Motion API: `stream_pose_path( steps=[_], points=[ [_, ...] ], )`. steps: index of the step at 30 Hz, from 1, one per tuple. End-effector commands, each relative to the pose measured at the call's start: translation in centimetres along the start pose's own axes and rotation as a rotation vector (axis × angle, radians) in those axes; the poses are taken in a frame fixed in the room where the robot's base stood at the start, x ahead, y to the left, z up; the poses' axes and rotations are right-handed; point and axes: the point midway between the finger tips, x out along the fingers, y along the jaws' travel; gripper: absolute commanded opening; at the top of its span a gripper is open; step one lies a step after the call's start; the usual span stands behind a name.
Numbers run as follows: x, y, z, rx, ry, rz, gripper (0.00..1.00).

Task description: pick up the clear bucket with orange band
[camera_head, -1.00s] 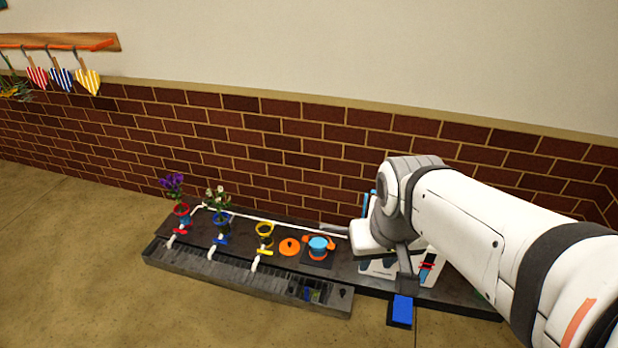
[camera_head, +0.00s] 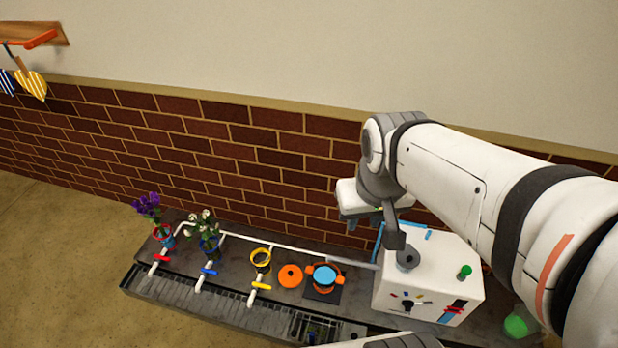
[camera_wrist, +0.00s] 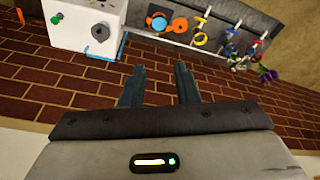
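My gripper (camera_head: 361,217) is in front of the brick wall, above the back of the counter, with the white box to its lower right. In the wrist view its two fingers are apart with nothing between them (camera_wrist: 159,84). A small blue vessel with an orange band and handles (camera_head: 324,277) sits on a dark square pad on the counter. It is the only orange-banded vessel I make out, and I cannot tell if it is clear. It also shows in the wrist view (camera_wrist: 158,22), beyond the fingertips and apart from them.
An orange disc (camera_head: 290,276) lies left of the vessel. Left of that stand a yellow-banded bucket (camera_head: 261,258) and blue and red ones with flowers, beside white pipes. A white box (camera_head: 432,283) with knobs stands right. A green object (camera_head: 516,327) lies at the far right.

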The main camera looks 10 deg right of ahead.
Motion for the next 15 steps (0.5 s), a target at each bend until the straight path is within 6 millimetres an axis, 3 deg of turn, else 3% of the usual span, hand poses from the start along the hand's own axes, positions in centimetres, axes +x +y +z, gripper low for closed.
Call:
stream_pose_path(
  steps=[10, 15],
  points=[
    [0.1, 0.0, 0.0, -0.001, -0.001, 0.000, 0.28],
    [2.6, 0.1, -1.2, -0.029, -0.011, 0.007, 0.28]
  ],
)
